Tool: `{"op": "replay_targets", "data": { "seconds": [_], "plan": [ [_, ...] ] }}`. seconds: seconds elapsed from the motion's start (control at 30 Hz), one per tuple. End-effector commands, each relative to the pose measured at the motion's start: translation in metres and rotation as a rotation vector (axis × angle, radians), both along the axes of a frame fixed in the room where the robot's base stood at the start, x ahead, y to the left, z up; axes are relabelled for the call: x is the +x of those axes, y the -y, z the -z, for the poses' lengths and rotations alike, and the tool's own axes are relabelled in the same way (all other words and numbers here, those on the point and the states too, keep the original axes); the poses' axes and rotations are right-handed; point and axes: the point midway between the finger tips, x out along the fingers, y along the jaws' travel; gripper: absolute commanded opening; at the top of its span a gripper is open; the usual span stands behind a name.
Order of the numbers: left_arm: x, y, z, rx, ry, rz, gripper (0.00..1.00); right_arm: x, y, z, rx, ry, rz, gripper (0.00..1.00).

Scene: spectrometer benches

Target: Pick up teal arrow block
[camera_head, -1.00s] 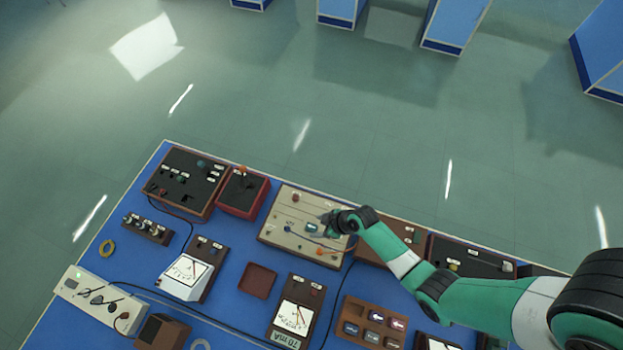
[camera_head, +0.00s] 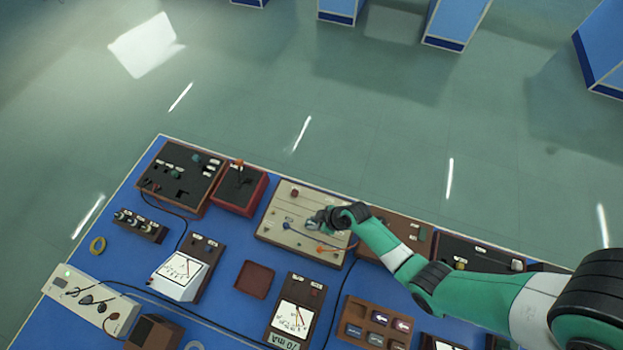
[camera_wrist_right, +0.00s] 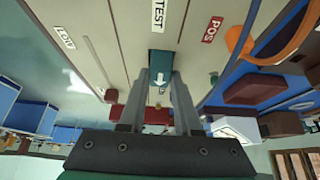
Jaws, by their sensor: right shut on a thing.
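The teal arrow block (camera_wrist_right: 160,68) shows in the right wrist view, a small teal block with a white arrow on it. It sits between the two fingers of my right gripper (camera_wrist_right: 160,82), which is shut on it. In the head view my right gripper (camera_head: 314,224) is over the cream panel (camera_head: 272,222), and the block there is mostly hidden by the gripper. The cream panel also shows in the wrist view (camera_wrist_right: 105,30), just behind the block; I cannot tell whether the block touches it. My left gripper is not in view.
A blue wire and an orange lead (camera_head: 330,249) lie on the panel close to my right gripper. A brown tray with several arrow blocks (camera_head: 357,311) stands nearer the front. A red-sided box (camera_head: 240,190) is left of the panel. Bare blue tabletop (camera_head: 222,262) shows around the empty brown tray (camera_head: 254,264).

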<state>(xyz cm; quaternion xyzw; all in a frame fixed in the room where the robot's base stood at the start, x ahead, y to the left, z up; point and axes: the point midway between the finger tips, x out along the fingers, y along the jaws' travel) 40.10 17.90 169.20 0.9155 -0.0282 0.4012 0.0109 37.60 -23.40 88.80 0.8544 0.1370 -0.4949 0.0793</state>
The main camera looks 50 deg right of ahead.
Motion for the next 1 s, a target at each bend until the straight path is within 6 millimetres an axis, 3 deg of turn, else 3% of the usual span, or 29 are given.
{"op": "replay_targets", "data": {
  "seconds": [0.37, 0.57, 0.67, 0.93, 1.0],
  "plan": [
    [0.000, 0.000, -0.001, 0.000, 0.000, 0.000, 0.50, 0.000, 0.000, -0.002, 0.000, 0.000, 0.000, 0.00],
    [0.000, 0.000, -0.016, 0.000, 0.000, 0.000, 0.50, 0.000, 0.000, -0.022, -0.001, 0.002, 0.000, 0.00],
    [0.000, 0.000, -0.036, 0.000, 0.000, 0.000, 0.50, 0.000, 0.000, -0.041, 0.000, 0.001, -0.001, 0.00],
    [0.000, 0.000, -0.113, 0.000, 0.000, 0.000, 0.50, -0.007, 0.050, -0.106, 0.001, 0.000, 0.008, 0.00],
    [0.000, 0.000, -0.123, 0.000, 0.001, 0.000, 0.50, -0.010, 0.072, -0.112, 0.002, -0.002, 0.012, 0.00]
  ]
}}
